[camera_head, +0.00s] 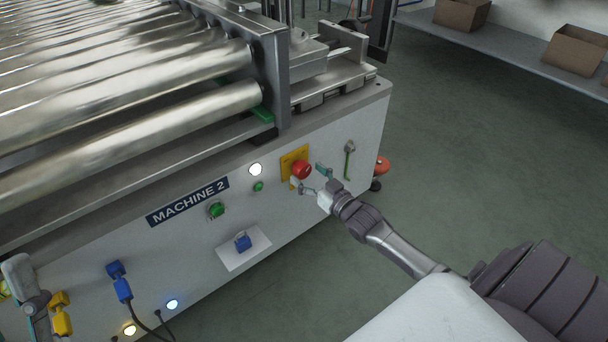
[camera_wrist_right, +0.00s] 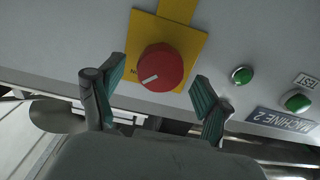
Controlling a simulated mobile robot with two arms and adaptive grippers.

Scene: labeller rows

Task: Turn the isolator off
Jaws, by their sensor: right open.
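The isolator is a round red knob (camera_head: 301,169) on a yellow plate (camera_head: 287,163), on the white front panel of Machine 2. In the right wrist view the red knob (camera_wrist_right: 161,67) carries a short slanted white mark, with part of a dark label beside it. My right gripper (camera_head: 313,180) is open at the knob. In the wrist view its teal-padded fingers (camera_wrist_right: 158,84) stand on either side of the knob, with visible gaps; contact is not seen. Part of my left gripper (camera_head: 36,312) shows at the left edge; its jaw state is unclear.
Green buttons (camera_head: 216,210), a white lamp (camera_head: 255,169) and a blue padlock-like part (camera_head: 243,243) sit left of the knob. Blue and yellow connectors are lower left. A green-handled lever (camera_head: 348,160) is to the right. Rollers lie above; open floor is right.

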